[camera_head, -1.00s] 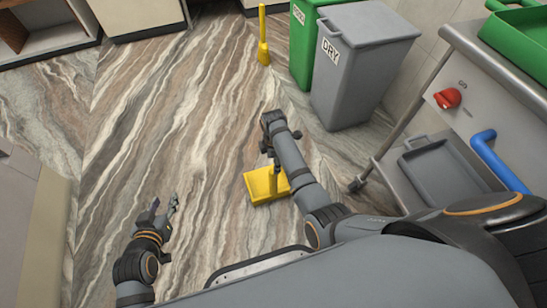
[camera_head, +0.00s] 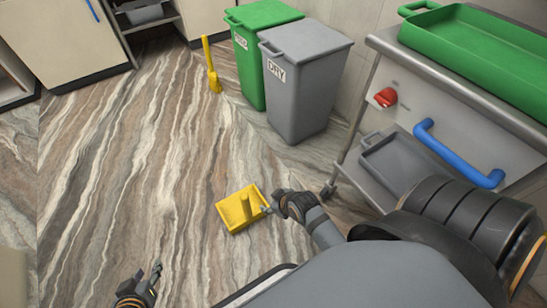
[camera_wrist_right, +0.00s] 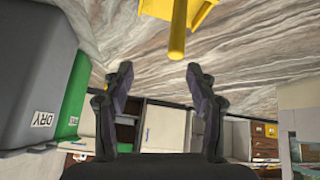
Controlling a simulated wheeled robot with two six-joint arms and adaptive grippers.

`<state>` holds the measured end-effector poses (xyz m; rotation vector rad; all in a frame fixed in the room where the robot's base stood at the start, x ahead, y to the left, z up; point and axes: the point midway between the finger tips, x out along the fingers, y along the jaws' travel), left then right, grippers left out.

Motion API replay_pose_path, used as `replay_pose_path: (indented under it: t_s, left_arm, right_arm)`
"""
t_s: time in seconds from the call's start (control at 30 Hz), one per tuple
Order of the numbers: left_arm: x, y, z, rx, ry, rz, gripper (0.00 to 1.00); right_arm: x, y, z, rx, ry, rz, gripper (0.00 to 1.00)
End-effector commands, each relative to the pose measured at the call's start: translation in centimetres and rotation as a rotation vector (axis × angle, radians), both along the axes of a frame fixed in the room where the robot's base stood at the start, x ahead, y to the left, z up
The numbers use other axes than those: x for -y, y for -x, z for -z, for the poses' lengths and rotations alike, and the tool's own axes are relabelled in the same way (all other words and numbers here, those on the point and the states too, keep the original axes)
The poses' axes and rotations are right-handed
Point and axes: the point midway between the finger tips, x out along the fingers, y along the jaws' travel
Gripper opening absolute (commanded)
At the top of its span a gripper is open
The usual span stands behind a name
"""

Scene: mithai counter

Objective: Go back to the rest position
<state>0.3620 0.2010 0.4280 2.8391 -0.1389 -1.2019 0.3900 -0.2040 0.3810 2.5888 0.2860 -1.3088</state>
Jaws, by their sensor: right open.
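My right gripper (camera_head: 268,210) is in the head view beside the yellow dustpan (camera_head: 230,213), at its right edge in the picture. In the right wrist view my right gripper (camera_wrist_right: 159,72) has its fingers wide apart with nothing between them. The dustpan (camera_wrist_right: 203,10) and its yellow handle (camera_wrist_right: 177,38) show beyond the fingertips there, clear of them. The dustpan sits on the floor. My left gripper (camera_head: 150,270) is low in the head view over bare floor, its fingers apart and empty.
A grey DRY bin (camera_head: 305,90) and a green bin (camera_head: 247,60) stand at the back. A yellow long-handled tool (camera_head: 212,75) is left of them. A steel trolley with a green tray (camera_head: 480,45), grey tray (camera_head: 400,165) and blue handle (camera_head: 455,155) stands right. Floor at left is clear.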

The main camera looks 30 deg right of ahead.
Motion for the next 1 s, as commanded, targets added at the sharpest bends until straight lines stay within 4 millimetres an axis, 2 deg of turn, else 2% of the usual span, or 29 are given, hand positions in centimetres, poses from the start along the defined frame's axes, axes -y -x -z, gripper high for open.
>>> replay_pose_path:
  t_s: [0.03, 0.1, 0.2, 0.27, 0.8, 0.9, 1.0]
  left_arm:
    - [0.0, 0.0, 0.0, 0.0, 0.0, 0.0, 0.4]
    - [0.0, 0.0, 0.0, 0.0, 0.0, 0.0, 0.4]
    - [0.0, 0.0, 0.0, 0.0, 0.0, 0.0, 0.4]
    - [0.0, 0.0, 0.0, 0.0, 0.0, 0.0, 0.4]
    - [-0.3, 0.2, -0.2, -0.026, -0.007, -0.006, 0.4]
    - [-1.1, 1.1, 0.6, -0.095, -0.027, -0.018, 0.4]
    - [-2.3, 3.1, 2.2, -0.188, -0.056, -0.031, 0.4]
  right_arm:
    - [0.0, 1.3, -1.5, 0.039, -0.066, 0.07, 0.57]
    - [-0.2, 2.2, -3.2, 0.084, -0.15, 0.15, 0.57]
    - [-0.3, 2.7, -4.6, 0.116, -0.213, 0.205, 0.57]
    - [-0.3, 2.8, -4.8, 0.122, -0.226, 0.215, 0.57]
    - [0.0, 2.9, -4.9, 0.093, -0.213, 0.222, 0.57]
    - [0.8, 3.9, -4.0, 0.028, -0.185, 0.24, 0.57]
    - [2.0, 5.9, -2.5, -0.059, -0.145, 0.261, 0.57]
